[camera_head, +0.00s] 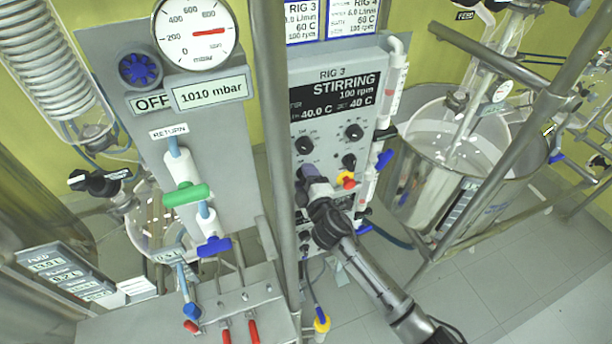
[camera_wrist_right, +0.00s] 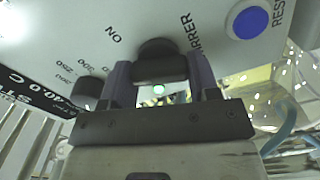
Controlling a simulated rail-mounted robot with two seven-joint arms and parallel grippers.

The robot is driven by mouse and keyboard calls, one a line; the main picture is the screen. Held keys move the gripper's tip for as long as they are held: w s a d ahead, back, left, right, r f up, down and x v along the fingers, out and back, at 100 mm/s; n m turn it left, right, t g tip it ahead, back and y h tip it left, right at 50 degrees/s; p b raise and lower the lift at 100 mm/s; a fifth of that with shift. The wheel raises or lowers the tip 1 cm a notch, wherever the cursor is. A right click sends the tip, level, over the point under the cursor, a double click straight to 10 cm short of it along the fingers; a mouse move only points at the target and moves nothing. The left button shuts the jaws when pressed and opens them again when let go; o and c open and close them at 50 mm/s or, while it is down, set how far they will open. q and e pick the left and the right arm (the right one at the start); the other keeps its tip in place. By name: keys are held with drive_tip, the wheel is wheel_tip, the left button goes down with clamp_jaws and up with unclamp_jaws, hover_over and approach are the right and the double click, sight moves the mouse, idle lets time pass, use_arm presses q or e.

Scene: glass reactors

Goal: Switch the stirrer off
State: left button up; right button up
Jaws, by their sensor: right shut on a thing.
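The RIG 3 control panel (camera_head: 335,70) stands in the middle of the head view. Its black display (camera_head: 337,93) reads STIRRING, 100 rpm, 40.0 C and set 40 C. My right gripper (camera_head: 310,173) is at the lower left of the panel face and covers what it holds there. In the right wrist view, my right gripper (camera_wrist_right: 160,75) is shut on a black stirrer knob (camera_wrist_right: 158,62), one finger on each side. An upside-down ON label and a partly hidden STIRRER label are beside the knob. A small green light shows between the fingers. My left gripper is not in view.
A red-on-yellow stop button (camera_head: 347,181) sits just right of my gripper. Other black knobs (camera_head: 354,131) are above. A blue RESET button (camera_wrist_right: 252,20) is near the gripper. A metal post (camera_head: 275,150) stands left of the panel, and a steel vessel (camera_head: 425,190) right.

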drive_tip(key=shift+n+p, duration=0.4)
drive_tip(key=shift+n, duration=1.2)
drive_tip(key=shift+f+n, duration=0.1)
drive_tip(key=shift+n, duration=0.2)
drive_tip(key=o, duration=0.9)
drive_tip(key=shift+v, duration=6.95)
